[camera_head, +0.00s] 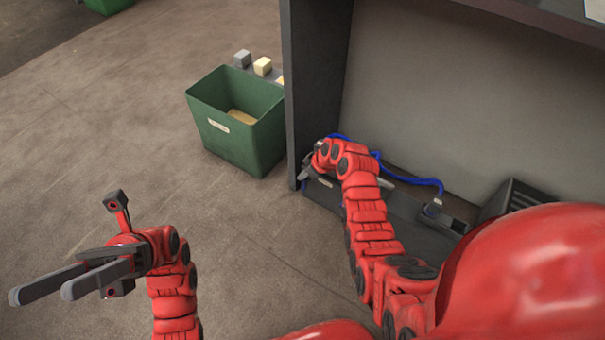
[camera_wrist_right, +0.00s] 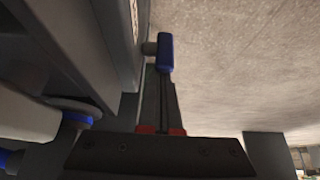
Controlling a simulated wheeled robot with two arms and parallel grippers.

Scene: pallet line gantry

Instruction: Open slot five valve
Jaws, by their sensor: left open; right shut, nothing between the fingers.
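A blue lever-like handle (camera_wrist_right: 165,52), which looks like a valve handle, stands at the side of a grey panel in the right wrist view. A short dark stem shows beside it. My right gripper (camera_wrist_right: 163,80) is shut and empty, with its fingertips right at the handle's lower end; I cannot tell whether they touch. In the head view my right gripper (camera_head: 307,174) is at the left end of the low dark unit (camera_head: 408,213), partly hidden by my arm. My left gripper (camera_head: 41,294) is open and empty over the bare floor. No slot number is readable.
A blue hose (camera_head: 425,182) runs along the unit behind my right arm. A tall dark frame post (camera_head: 312,80) rises beside my right gripper. A green bin (camera_head: 240,130) stands left of it, with small blocks (camera_head: 262,66) behind.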

